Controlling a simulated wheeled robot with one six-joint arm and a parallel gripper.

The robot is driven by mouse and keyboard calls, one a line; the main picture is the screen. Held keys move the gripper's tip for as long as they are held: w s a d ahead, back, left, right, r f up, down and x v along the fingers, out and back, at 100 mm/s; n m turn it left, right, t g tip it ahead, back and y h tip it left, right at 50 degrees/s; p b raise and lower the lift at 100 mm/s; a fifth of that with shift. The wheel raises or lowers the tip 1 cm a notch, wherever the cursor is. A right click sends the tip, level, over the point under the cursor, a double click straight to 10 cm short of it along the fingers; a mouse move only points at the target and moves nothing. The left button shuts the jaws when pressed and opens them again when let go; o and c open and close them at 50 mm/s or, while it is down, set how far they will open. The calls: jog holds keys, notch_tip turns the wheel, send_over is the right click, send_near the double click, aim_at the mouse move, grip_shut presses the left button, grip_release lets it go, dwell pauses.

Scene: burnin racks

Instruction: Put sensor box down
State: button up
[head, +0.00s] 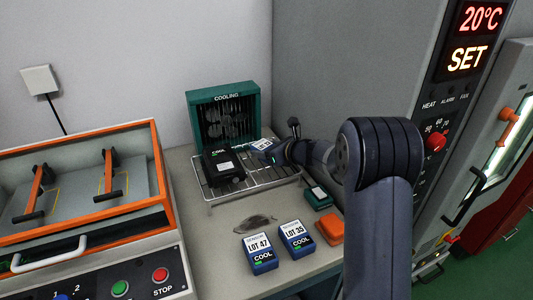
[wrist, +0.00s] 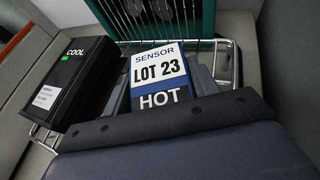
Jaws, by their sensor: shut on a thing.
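The sensor box (wrist: 158,72), blue and white and marked LOT 23 and HOT, is between the two fingers of my gripper (wrist: 160,92) in the wrist view. My gripper (head: 268,149) is shut on it over the right part of the wire cooling rack (head: 245,185) in the head view. The box's white label (head: 262,144) shows there, tilted. I cannot tell whether the box touches the rack. A black box (head: 222,166) marked COOL stands on the rack, left of the held box; it also shows in the wrist view (wrist: 73,82).
A teal COOLING fan unit (head: 224,92) stands behind the rack. Blue boxes LOT 47 (head: 261,253) and LOT 35 (head: 296,237), a green item (head: 318,198) and an orange item (head: 330,230) lie on the front bench. An orange-framed machine (head: 160,170) is left; a tall grey cabinet is right.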

jog(key=shift+f, duration=0.3)
jog(key=shift+f, duration=0.2)
jog(key=o, duration=1.1)
jog(key=shift+r, duration=0.1)
jog(key=shift+r, duration=0.2)
jog(key=v, duration=0.7)
jog(key=shift+s+d+f, duration=0.1)
jog(key=shift+s+d, duration=0.1)
jog(key=shift+s, duration=0.05)
